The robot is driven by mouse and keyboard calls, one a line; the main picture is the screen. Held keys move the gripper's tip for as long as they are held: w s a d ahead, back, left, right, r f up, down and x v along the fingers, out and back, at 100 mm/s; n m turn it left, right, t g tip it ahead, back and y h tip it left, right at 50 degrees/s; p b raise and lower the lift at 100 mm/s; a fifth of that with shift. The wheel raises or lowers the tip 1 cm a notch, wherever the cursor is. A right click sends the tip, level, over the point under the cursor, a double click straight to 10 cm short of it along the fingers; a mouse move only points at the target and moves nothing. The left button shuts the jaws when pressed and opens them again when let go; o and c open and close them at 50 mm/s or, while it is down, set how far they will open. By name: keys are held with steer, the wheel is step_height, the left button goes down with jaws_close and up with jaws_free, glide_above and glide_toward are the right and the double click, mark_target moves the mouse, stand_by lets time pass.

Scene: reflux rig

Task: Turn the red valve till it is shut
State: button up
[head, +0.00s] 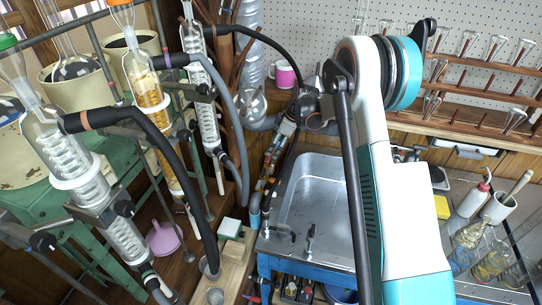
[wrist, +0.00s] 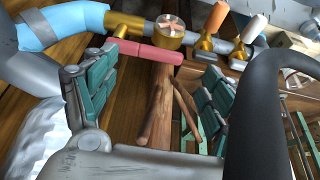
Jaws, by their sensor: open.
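The red valve's handle, a pinkish-red bar (wrist: 148,50), shows in the upper middle of the wrist view. It lies nearly crosswise in the picture, beside a brass fitting (wrist: 170,38) on the pipe line. My gripper (wrist: 162,74) is open, with its green-padded fingers apart on the left and right. The red bar lies ahead of the gap between them, and nothing is held. I cannot tell from this view whether a finger touches the bar. In the head view my gripper (head: 316,103) is small and partly hidden by my arm, and I cannot make out the red handle clearly.
Orange-handled (wrist: 217,17) and pale-handled (wrist: 254,28) brass valves sit right of the red one. A black hose (wrist: 262,100) passes close on the right. In the head view a metal sink (head: 322,190), glass condensers (head: 205,110) and a pink mug (head: 285,76) surround the pipes.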

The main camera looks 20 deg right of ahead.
steer(key=shift+b+x, duration=0.55)
steer(key=shift+x, duration=2.1)
steer(key=c, duration=1.5)
